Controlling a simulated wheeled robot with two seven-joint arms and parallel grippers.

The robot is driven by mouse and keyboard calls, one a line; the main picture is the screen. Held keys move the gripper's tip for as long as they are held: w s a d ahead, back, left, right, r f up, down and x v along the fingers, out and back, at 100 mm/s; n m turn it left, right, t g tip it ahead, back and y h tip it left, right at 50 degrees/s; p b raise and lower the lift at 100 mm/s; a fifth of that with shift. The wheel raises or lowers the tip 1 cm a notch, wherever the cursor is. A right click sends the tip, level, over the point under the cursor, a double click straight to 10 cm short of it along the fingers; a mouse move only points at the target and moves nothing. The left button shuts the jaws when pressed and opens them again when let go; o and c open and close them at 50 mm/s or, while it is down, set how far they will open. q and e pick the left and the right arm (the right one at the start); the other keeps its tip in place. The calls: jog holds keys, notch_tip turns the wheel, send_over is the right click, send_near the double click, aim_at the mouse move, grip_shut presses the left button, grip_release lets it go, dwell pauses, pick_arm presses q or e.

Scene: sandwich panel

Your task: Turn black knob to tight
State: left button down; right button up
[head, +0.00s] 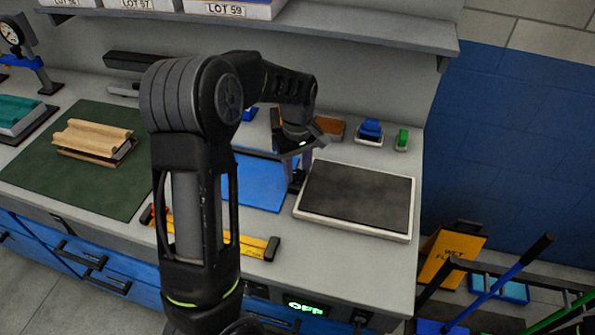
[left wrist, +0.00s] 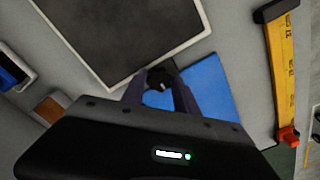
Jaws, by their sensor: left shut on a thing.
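The black knob (left wrist: 161,79) sits between my left gripper's fingertips in the left wrist view, at the edge of the blue panel (left wrist: 207,88) beside the dark-topped plate. In the head view the knob (head: 297,184) shows as a small dark shape below the fingers. My left gripper (head: 296,170) points down and is shut on the knob; it also shows in the left wrist view (left wrist: 158,88). Any marking for tight cannot be made out, and the knob's angle is hard to tell. My right gripper is not in view.
A white-framed plate with a dark top (head: 358,196) lies right of the knob. A green mat (head: 50,180) with a wooden block (head: 93,137) is at left. Blue and green items stand at the back right.

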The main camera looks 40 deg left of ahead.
pick_arm(q)
jog(key=m+b, duration=0.1)
jog(key=m, duration=0.3)
jog(key=shift+m, duration=0.3)
jog(key=m+b, duration=0.1)
jog(key=m, duration=0.3)
jog(key=shift+m, duration=0.3)
jog(key=m, duration=0.4)
jog(key=shift+m, duration=0.3)
jog(key=shift+m+b, duration=0.4)
jog(key=shift+m, duration=1.8)
jog(key=c, duration=0.9)
grip_release()
jog(key=shift+c, duration=0.2)
jog(key=shift+r, duration=0.1)
